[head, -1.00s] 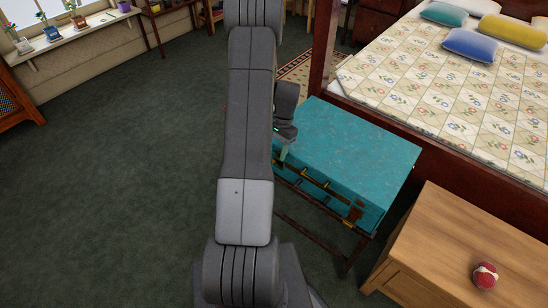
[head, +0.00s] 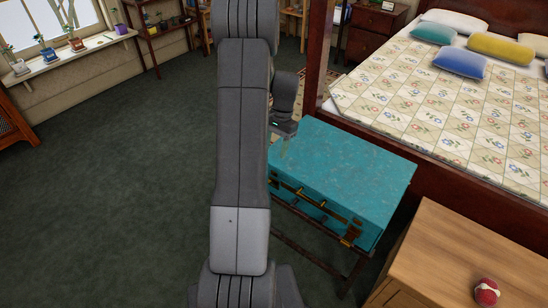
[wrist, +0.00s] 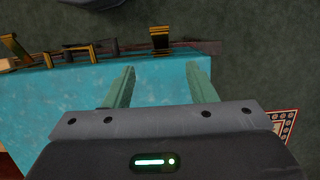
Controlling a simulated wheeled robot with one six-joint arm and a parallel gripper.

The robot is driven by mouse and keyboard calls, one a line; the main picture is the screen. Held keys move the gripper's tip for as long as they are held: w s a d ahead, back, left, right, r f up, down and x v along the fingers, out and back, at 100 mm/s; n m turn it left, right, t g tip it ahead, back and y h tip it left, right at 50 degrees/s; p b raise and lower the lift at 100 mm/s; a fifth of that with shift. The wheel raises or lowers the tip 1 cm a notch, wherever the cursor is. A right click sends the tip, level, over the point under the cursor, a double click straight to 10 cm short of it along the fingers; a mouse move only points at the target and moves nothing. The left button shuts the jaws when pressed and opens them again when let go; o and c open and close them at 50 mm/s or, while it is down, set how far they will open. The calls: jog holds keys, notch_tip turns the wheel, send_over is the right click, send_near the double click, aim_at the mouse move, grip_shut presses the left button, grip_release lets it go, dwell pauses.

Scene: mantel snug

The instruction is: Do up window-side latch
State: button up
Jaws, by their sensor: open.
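A teal suitcase (head: 350,170) lies closed-looking on a dark stand beside the bed. The window-side latch (wrist: 160,40) is a brass and dark piece at its front edge, straight ahead of my fingers in the wrist view. It sticks out past the lid edge; whether it is fastened I cannot tell. The other latch (head: 347,241) is at the far right of the front, beyond the handle (wrist: 78,53). My gripper (wrist: 158,88) is open and empty above the lid, near its window-side end, apart from the latch.
A wooden cabinet (head: 450,250) with a red ball (head: 487,291) stands right of the suitcase. The bed (head: 440,110) is behind it. Open dark carpet (head: 110,200) lies to the left. A patterned rug edge (wrist: 284,125) shows beyond the case.

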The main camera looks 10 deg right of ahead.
jog(key=a+f+b, duration=0.1)
jog(key=f+b, duration=0.2)
jog(key=f, duration=0.1)
jog(key=s+a+f+t+h+b, duration=0.1)
jog(key=f+b, duration=0.2)
jog(key=f, duration=0.2)
jog(key=s+f+h+b, duration=0.1)
jog(key=f+b, duration=0.2)
jog(key=f, duration=0.2)
jog(key=shift+s+a+f+t, duration=0.1)
jog(key=shift+a+t, duration=0.3)
